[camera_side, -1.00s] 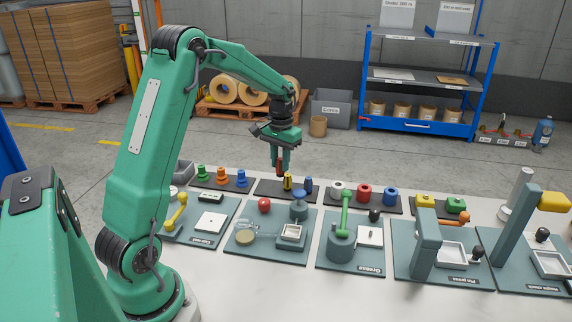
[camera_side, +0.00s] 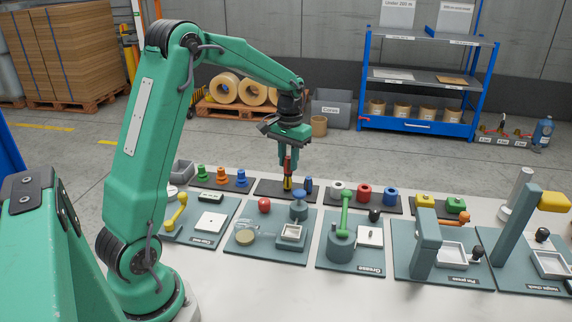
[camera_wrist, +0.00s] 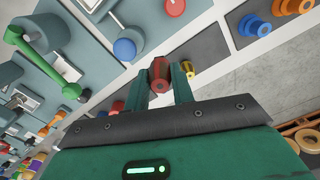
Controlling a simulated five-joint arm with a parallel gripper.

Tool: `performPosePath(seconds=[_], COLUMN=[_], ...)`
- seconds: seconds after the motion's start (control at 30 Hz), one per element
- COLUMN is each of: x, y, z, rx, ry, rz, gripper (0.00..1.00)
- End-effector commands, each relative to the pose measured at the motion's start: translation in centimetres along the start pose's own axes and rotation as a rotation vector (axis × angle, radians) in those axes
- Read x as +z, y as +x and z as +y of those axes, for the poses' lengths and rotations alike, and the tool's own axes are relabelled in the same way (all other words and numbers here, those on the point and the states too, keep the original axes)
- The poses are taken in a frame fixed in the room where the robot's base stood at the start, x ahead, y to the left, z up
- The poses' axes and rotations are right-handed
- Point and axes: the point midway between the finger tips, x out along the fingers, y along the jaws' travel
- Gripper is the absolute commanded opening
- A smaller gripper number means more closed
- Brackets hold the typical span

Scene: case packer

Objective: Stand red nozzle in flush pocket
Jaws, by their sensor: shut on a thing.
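My gripper (camera_side: 288,160) is shut on the red nozzle (camera_side: 287,168), which hangs roughly upright between the fingers above the dark nozzle rack (camera_side: 268,192). In the wrist view the red nozzle (camera_wrist: 157,75) shows between the fingertips. The yellow nozzle (camera_side: 287,184) stands in the rack just below it and partly overlaps it in the side view. The blue nozzle (camera_side: 308,186) stands to the right. I cannot tell which pocket is the flush pocket; the mat (camera_side: 270,260) in front of the rack carries a label too small to read.
The mat holds a red ball knob (camera_side: 264,205), a blue-topped post (camera_side: 299,200), a clear jar and a white tray (camera_side: 291,232). A tall green lever (camera_side: 345,212) rises to the right. Racks of coloured parts flank the nozzle rack.

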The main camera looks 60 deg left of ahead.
Motion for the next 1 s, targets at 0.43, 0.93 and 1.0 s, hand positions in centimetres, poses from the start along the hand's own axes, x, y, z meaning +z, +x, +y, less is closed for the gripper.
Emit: performPosePath(seconds=[0.43,0.93,1.0], x=[2.7,13.4,15.0], y=[-1.0,-2.5,-2.6], z=[4.6,14.6,15.5], rx=[-0.003,-0.01,-0.01], ry=[0.016,0.049,0.054], rz=[0.003,0.008,0.009], gripper=[0.0,0.0,0.0])
